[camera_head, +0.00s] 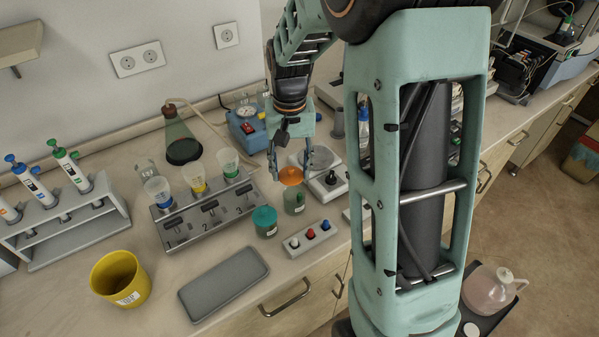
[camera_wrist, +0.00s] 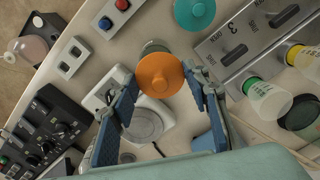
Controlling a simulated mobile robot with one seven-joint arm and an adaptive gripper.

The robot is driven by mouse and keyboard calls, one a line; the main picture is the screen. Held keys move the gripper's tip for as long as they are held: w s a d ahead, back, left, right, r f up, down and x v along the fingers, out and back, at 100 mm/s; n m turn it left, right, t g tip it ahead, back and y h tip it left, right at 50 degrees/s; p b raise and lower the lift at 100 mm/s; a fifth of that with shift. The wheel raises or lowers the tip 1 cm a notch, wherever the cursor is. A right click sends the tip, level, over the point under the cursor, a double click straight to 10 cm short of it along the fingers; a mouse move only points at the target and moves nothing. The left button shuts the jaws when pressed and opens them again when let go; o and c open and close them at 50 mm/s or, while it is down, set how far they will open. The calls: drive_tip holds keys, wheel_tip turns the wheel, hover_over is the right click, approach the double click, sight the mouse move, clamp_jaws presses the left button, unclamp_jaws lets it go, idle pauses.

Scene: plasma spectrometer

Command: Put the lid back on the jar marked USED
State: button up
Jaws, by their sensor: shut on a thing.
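An orange round lid (camera_head: 291,176) is between the fingers of my gripper (camera_head: 291,174), which is shut on it. In the wrist view the orange lid (camera_wrist: 160,74) lies flat between the two blue fingertips. A small greenish glass jar (camera_head: 294,203) stands upright on the bench directly below the lid; in the wrist view the jar (camera_wrist: 155,46) shows only partly behind the lid. I cannot tell whether lid and jar touch. The jar has a pale label too small to read. Another jar with a teal lid (camera_head: 265,217) stands just left and nearer.
A grey rack (camera_head: 205,218) with coloured-cap cups stands left. A round-plate device (camera_head: 331,187) is close behind right. A switch strip (camera_head: 310,238) lies in front. A grey tray (camera_head: 224,284) and yellow cup (camera_head: 121,278) occupy the front left.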

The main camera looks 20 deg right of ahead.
drive_tip(key=shift+w+d+m, duration=0.15)
drive_tip(key=shift+d+m, duration=0.15)
drive_tip(key=shift+d, duration=0.1)
drive_tip(key=shift+f+b, duration=2.4)
drive_tip(key=shift+f, duration=0.65)
drive_tip(key=shift+f, duration=0.15)
drive_tip(key=o, duration=0.9)
drive_tip(key=o, duration=0.5)
